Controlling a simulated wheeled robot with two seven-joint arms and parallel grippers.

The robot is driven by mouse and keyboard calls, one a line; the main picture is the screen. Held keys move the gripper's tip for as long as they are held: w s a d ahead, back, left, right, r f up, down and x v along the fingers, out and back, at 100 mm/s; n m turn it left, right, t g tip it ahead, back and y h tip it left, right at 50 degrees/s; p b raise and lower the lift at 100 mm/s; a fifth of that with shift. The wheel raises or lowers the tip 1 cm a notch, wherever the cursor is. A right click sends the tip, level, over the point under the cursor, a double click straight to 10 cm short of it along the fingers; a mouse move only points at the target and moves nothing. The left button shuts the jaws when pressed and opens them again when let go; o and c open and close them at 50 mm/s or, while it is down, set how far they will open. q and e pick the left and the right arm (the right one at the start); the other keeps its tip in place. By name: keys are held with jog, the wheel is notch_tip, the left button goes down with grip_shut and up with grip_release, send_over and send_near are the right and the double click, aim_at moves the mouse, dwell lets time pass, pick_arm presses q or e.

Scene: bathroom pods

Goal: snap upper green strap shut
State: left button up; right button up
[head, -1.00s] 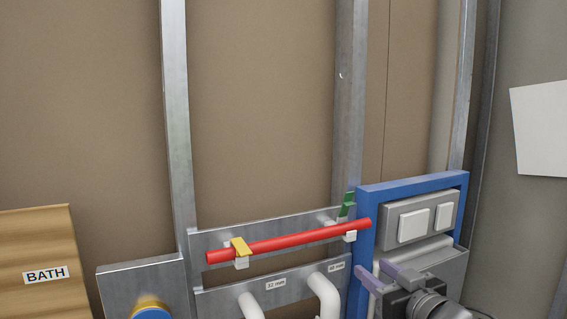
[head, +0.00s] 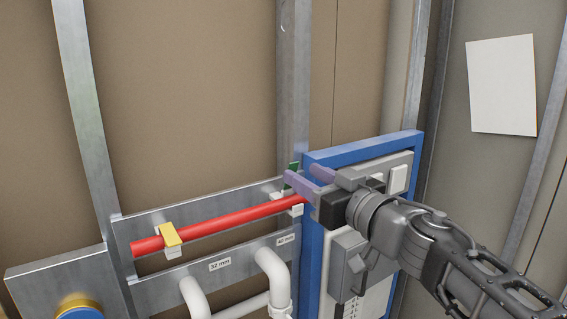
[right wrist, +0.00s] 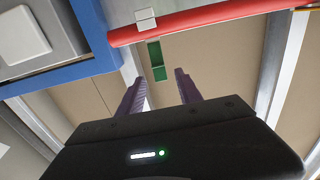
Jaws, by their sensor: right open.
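The green strap (head: 293,166) stands up open behind the right end of the red pipe (head: 215,225); my right gripper's fingers hide part of it in the head view. In the right wrist view, the green strap (right wrist: 157,61) sticks out beyond the pipe (right wrist: 205,17), beside a white clip (right wrist: 146,19). The pipe rests in white clips, one (head: 297,209) near its right end. My right gripper (head: 300,175) is open and empty, with its purple fingers close to the strap. In the right wrist view, the fingertips (right wrist: 158,74) point toward it, apart from it. My left gripper is not in view.
A yellow strap (head: 171,234) lies across the pipe's left part. A blue frame (head: 370,148) with white buttons stands right of the pipe, behind my right arm. White bent pipes (head: 272,272) stand below. The wall above the rail is clear.

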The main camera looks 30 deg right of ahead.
aim_at(292, 168)
jog(key=shift+w, duration=3.9)
jog(key=shift+d, duration=0.1)
jog(key=shift+c, duration=0.4)
grip_shut()
